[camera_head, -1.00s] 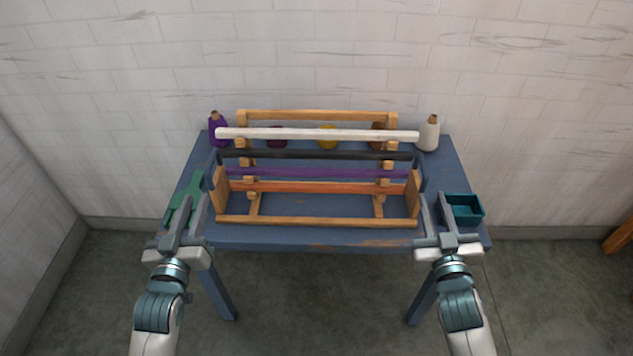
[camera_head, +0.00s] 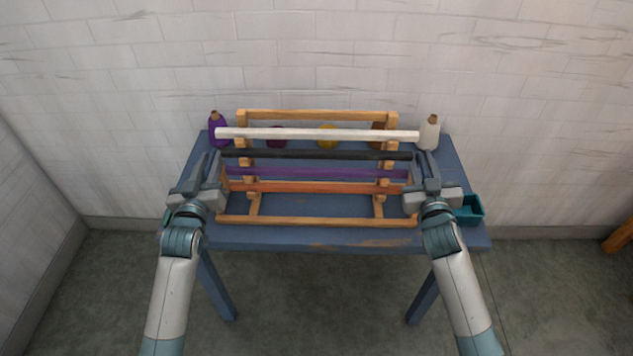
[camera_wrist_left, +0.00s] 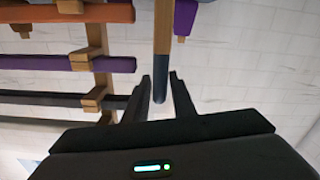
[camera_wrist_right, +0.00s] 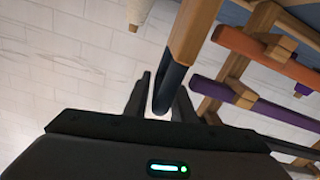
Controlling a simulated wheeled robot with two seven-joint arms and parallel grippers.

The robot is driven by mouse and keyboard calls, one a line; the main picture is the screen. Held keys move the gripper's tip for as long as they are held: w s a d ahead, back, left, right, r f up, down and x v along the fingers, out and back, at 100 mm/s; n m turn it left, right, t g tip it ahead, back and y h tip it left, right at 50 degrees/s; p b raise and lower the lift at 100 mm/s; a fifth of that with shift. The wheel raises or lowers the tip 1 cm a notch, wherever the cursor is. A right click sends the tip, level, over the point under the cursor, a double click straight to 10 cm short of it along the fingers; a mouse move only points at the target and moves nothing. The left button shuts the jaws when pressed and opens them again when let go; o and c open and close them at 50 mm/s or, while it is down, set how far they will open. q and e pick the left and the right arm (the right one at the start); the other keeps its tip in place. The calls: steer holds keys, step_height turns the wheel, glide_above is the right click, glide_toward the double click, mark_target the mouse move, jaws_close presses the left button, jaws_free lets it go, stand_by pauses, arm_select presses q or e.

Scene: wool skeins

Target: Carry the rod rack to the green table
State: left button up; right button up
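The wooden rod rack (camera_head: 318,221) stands on the blue table (camera_head: 300,238) against the wall, holding white, black, purple and orange rods across it. My left gripper (camera_head: 210,167) is at the rack's left end, my right gripper (camera_head: 424,168) at its right end. In the left wrist view a dark-tipped wooden handle (camera_wrist_left: 162,60) lies between the open fingers, with gaps beside it. In the right wrist view a similar dark-tipped handle (camera_wrist_right: 190,35) lies between the open fingers; contact there is unclear. No green table shows.
A purple bottle-like cone (camera_head: 218,131) and a white one (camera_head: 429,134) stand at the table's back corners. Skeins, including a yellow one (camera_head: 327,138), sit behind the rods. A teal box (camera_head: 472,209) lies beside my right gripper. A wooden piece (camera_head: 618,239) shows at the right edge.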

arm_select(q)
steer(key=shift+w, duration=0.2)
arm_select(e)
steer(key=shift+w, duration=0.2)
arm_select(q)
jaws_close()
arm_select(e)
jaws_close()
arm_select(q)
steer(key=shift+r, duration=0.25)
arm_select(e)
steer(key=shift+r, duration=0.3)
